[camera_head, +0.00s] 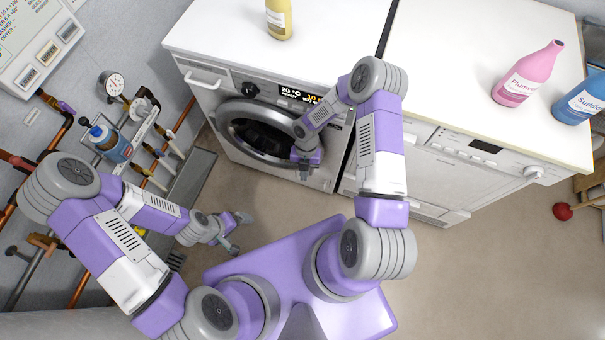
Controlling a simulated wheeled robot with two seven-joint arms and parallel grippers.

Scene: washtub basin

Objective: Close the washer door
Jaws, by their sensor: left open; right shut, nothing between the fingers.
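The white washer (210,98) stands ahead of me with a lit display on its front. Its round door (230,128) has a silver rim and dark middle, and lies close to the washer's front. I cannot tell whether it is fully shut. My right gripper (304,173) is shut and empty at the lower right of the door's rim, and my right arm hides part of that side. I cannot tell whether it touches the door. My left gripper (239,232) is open and empty, low over the floor, in front of the washer and apart from it.
A second white appliance (450,165) stands to the right. A yellow bottle (279,20), a pink bottle (525,78) and a blue bottle (580,100) stand on the white tops. Pipes and a shelf with a blue bottle (110,143) line the left wall. Floor before the washer is clear.

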